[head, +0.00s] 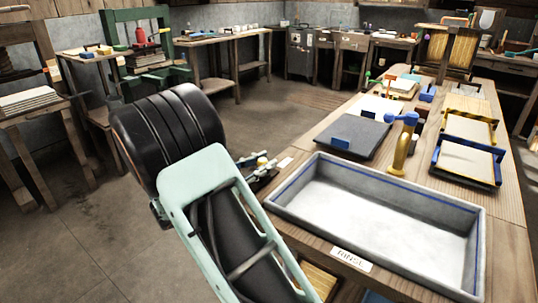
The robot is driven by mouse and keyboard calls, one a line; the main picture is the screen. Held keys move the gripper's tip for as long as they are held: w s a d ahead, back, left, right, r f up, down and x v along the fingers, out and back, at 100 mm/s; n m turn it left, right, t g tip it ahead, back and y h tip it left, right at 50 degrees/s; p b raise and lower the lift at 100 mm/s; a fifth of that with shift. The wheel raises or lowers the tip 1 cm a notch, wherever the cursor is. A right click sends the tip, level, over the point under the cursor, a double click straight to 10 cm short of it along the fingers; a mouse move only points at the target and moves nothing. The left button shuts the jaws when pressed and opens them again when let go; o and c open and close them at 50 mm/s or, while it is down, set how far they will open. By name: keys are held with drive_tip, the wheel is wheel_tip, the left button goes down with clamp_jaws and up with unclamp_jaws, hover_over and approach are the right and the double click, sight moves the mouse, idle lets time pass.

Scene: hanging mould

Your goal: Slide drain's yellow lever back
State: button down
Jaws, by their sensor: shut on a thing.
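The grey rinse basin (382,225), with a blue line inside its rim, stands empty on the near end of the long wooden bench. My gripper (261,172) is small in view, beside the basin's left side at the bench edge, partly hidden behind my arm. It is shut at a small yellow piece (262,161), which looks like the drain's yellow lever. The drain itself and how the lever joins it are hidden.
A yellow upright spout (403,152) with a blue top stands at the basin's far edge. A dark slab (352,134) and framed moulds (467,160) lie beyond it. A "RINSE" label (351,259) is on the bench front. Open floor (90,240) lies left.

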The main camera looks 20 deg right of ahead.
sight(260, 165)
drive_tip(key=v, duration=0.3)
drive_tip(key=shift+s+d+r+p, duration=0.1)
drive_tip(key=shift+s+d+p, duration=0.1)
drive_tip(key=shift+p, duration=0.15)
drive_tip(key=shift+s+a+f, duration=0.1)
drive_tip(key=shift+a+f, duration=0.05)
drive_tip(key=shift+f, duration=0.05)
drive_tip(key=c, duration=1.7)
unclamp_jaws()
drive_tip(key=shift+a, duration=0.1)
drive_tip(key=shift+o, duration=0.2)
drive_tip(key=v, duration=1.2)
